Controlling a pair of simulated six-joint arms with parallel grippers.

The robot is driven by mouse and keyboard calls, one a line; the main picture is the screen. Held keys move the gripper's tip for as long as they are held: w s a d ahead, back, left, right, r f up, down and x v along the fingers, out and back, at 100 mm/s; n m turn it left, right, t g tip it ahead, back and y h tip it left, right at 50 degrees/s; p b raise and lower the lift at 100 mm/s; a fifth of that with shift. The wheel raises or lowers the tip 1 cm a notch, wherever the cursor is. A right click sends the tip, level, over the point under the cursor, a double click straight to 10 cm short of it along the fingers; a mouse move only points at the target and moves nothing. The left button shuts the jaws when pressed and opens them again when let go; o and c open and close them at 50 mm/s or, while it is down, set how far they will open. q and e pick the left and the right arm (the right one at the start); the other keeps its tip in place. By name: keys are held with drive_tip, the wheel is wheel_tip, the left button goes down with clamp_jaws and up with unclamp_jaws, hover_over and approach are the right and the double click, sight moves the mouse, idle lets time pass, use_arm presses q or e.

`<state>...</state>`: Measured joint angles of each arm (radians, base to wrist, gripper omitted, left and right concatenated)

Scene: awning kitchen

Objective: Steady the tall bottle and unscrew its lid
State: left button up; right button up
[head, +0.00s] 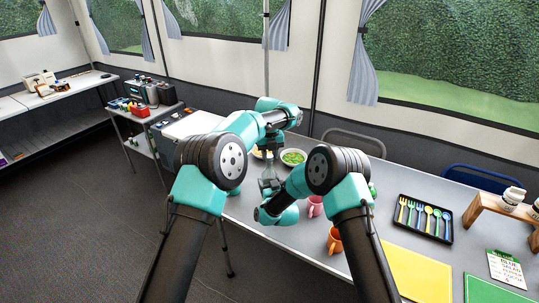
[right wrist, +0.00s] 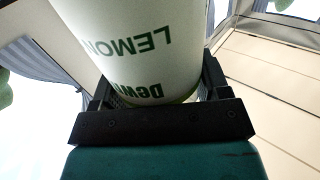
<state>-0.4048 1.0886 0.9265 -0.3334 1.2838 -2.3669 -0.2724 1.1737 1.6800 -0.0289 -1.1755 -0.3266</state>
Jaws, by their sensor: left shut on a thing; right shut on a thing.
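The tall bottle (head: 268,172) shows only as a small pale shape between my two grippers in the head view. In the right wrist view the bottle (right wrist: 135,45) is large, white, with green lettering that reads LEMON upside down. The right wrist view shows my right gripper (right wrist: 158,84) shut on the bottle, one black finger on each side. My left gripper (head: 269,150) is above, at the upper end of the bottle, and shut. The lid is hidden at that end, so its state cannot be told.
Behind the bottle stands a bowl of green food (head: 293,157). A pink mug (head: 315,206) and an orange mug (head: 335,240) are to the right. Further right are a black cutlery tray (head: 424,237), a wooden stand (head: 482,205) and a yellow mat (head: 415,272).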

use_arm(q)
drive_tip(key=n, duration=0.6)
drive_tip(key=shift+c, duration=0.3)
drive_tip(key=n, duration=1.4)
drive_tip(key=shift+r+n, duration=0.1)
drive_tip(key=shift+n, duration=0.3)
drive_tip(key=n, duration=0.6)
drive_tip(key=shift+n, duration=0.3)
drive_tip(key=n, duration=1.9)
drive_tip(key=shift+n, duration=0.3)
drive_tip(key=n, duration=0.7)
drive_tip(key=shift+r, duration=0.1)
drive_tip(key=shift+r, duration=1.1)
